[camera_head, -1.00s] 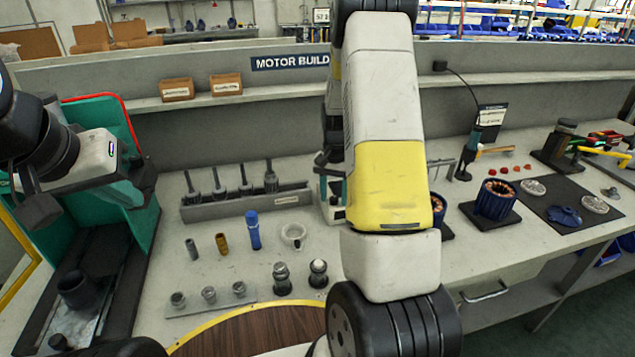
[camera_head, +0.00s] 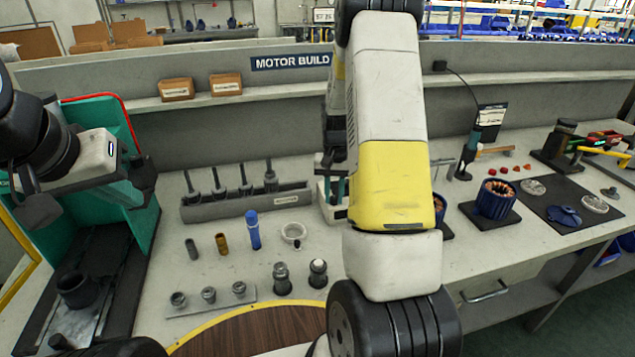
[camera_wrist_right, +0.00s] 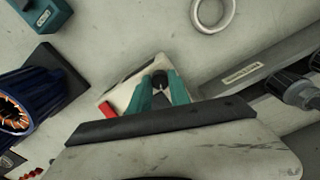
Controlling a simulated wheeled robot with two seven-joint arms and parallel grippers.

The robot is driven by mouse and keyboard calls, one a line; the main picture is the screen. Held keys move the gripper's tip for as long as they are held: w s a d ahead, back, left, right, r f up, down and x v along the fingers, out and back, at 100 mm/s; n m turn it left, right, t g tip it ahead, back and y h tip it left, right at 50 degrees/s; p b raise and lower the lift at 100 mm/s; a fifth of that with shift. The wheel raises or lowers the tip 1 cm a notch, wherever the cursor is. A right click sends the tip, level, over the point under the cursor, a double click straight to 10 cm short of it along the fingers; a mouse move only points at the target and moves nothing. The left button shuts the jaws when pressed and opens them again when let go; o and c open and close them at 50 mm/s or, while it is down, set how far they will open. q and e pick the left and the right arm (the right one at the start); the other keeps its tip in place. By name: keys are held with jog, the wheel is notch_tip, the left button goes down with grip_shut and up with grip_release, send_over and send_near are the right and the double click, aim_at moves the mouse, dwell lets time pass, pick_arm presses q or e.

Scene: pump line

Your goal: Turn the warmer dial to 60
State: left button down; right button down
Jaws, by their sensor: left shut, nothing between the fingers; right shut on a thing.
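The warmer (camera_head: 335,214) is a pale box on the bench, mostly hidden behind my right arm in the head view. It also shows in the right wrist view (camera_wrist_right: 128,92). Its dark dial (camera_wrist_right: 160,78) lies between the teal fingers of my right gripper (camera_wrist_right: 162,90), which is shut on it. The dial's marks and setting cannot be read. In the head view my right gripper (camera_head: 333,188) is partly covered by my arm. My left gripper (camera_head: 36,200) is shut and empty at the far left, by the green-walled station, far from the warmer.
A rack with upright tools (camera_head: 235,203) stands left of the warmer, and a white ring (camera_head: 294,232) lies in front. A blue motor stator (camera_head: 495,200) stands to the right. A red piece (camera_wrist_right: 107,110) is at the warmer's edge. Bare bench lies between the small parts.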

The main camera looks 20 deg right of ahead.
aim_at(334, 198)
jog(key=n, duration=1.1)
jog(key=shift+n, duration=0.3)
dwell(0.4)
jog(key=c, duration=1.2)
grip_release()
jog(key=shift+r, duration=0.1)
notch_tip(334, 198, up, 8)
jog(key=shift+f, duration=0.2)
